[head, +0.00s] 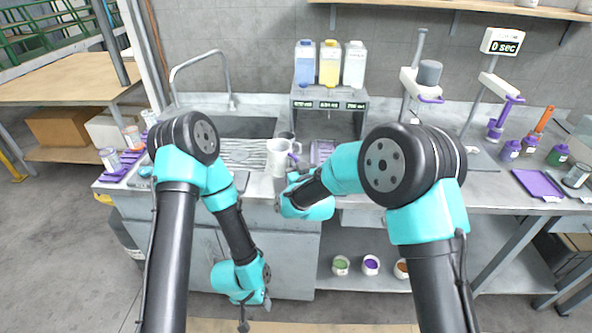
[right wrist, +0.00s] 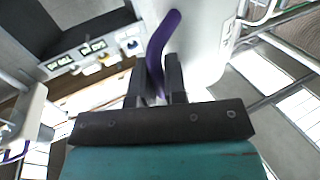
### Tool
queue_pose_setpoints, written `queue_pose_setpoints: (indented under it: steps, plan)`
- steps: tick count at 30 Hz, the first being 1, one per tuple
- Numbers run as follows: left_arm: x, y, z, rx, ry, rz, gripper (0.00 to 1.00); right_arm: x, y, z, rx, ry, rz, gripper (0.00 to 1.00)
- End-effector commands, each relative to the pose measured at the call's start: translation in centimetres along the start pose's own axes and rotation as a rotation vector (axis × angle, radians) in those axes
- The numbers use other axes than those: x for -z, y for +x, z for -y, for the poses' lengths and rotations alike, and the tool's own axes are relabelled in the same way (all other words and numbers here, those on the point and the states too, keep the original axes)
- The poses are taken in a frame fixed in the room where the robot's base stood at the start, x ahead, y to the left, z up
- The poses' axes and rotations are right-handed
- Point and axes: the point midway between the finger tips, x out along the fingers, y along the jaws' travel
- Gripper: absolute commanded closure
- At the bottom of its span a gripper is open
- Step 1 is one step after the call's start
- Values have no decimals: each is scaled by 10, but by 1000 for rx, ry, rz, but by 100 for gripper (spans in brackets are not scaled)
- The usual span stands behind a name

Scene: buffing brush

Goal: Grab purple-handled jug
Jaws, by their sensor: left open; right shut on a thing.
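The white jug (head: 277,157) stands near the front of the steel counter, beside the sink. Its purple handle (head: 295,156) is on its right side. In the right wrist view the purple handle (right wrist: 160,45) runs between the two dark fingers of my right gripper (right wrist: 157,82), which is shut on it. The jug's pale wall (right wrist: 195,40) fills the area right of the handle. In the head view my right arm partly hides that gripper. My left gripper (head: 244,321) hangs low in front of the counter, open and empty, far from the jug.
A dispenser stand (head: 330,100) with several bottles stands behind the jug. A sink with a faucet (head: 228,75) is to the left. Purple-lidded bottles (head: 510,150) and a purple tray (head: 537,184) are on the right. Small pots (head: 371,265) sit on the lower shelf.

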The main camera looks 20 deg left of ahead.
Motion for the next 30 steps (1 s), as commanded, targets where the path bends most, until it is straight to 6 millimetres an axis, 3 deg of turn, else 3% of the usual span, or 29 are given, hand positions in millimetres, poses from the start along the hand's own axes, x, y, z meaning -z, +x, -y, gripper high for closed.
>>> queue_pose_setpoints:
  steps: [30]
  plan:
    - [0,0,0,0,0,0,57,9,-108,33,2,0,3,100]
